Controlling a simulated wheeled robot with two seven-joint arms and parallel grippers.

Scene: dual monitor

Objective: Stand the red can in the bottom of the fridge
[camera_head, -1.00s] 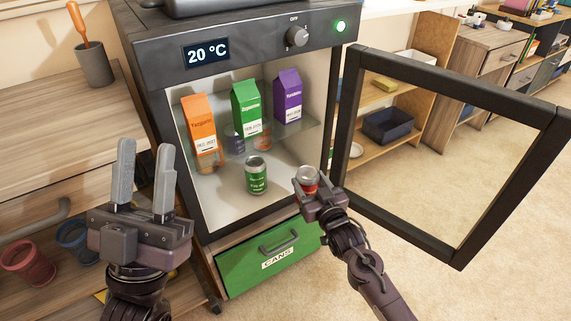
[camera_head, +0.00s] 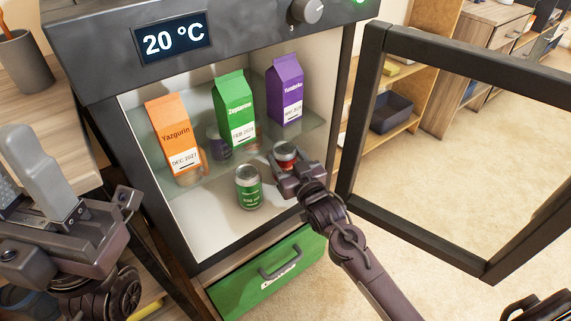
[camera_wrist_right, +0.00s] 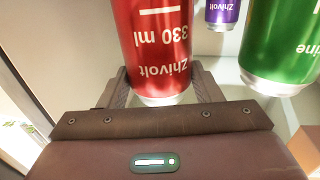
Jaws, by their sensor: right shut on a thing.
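The red can (camera_head: 285,152) is upright in my right gripper (camera_head: 287,168), at the open front of the fridge (camera_head: 205,222). In the right wrist view the red can (camera_wrist_right: 158,45) sits between the two fingers, which are shut on it. I cannot tell whether its base touches the fridge floor. A green can (camera_head: 248,188) stands on the fridge floor just left of it; it also shows in the right wrist view (camera_wrist_right: 285,45). My left gripper (camera_head: 18,165) is open and empty, outside the fridge at the left.
Orange (camera_head: 172,140), green (camera_head: 235,110) and purple (camera_head: 286,92) cartons stand on the glass shelf above. A purple can (camera_wrist_right: 222,12) is farther in. The fridge door (camera_head: 365,110) is open to the right. A green drawer (camera_head: 268,270) lies below.

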